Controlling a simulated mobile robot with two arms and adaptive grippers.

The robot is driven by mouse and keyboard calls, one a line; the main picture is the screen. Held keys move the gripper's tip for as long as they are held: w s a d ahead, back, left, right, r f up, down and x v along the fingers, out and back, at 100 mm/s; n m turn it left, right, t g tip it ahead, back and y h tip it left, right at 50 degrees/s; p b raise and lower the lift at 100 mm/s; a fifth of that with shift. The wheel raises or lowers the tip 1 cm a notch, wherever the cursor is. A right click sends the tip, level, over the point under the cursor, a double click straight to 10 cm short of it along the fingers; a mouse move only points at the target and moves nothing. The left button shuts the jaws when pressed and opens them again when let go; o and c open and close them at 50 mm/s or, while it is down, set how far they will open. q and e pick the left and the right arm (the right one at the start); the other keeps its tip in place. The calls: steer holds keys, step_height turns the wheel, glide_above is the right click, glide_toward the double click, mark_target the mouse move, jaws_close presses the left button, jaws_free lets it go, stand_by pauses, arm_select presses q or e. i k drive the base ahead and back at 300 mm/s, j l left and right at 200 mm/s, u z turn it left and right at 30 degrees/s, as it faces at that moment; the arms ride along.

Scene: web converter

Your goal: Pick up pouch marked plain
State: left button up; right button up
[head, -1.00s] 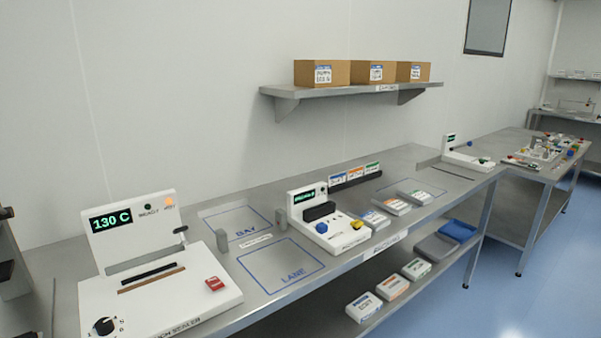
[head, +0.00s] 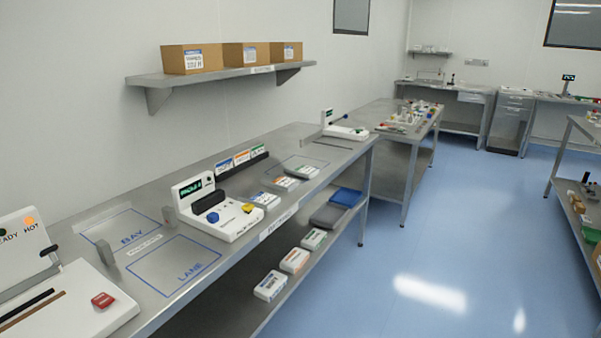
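I cannot make out the word "plain" on any item. Three small white packs lie on the steel bench: one with a blue label (head: 265,200), one with an orange label (head: 286,184) and one with a green label (head: 302,172). Upright cards with blue, orange and green labels (head: 241,159) stand in a black rack behind the bench packs. Neither of my grippers shows in the head view.
A sealer (head: 60,309) marked READY and HOT is at the lower left. A white device (head: 218,212) stands mid-bench, beside the marked BAY and LANE areas (head: 176,264). Cardboard boxes (head: 193,59) sit on a wall shelf. Blue floor (head: 440,230) is open on the right.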

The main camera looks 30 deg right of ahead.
mark_target(302, 171)
steer(key=i+l+z, duration=0.1)
steer(key=i+l, duration=0.8)
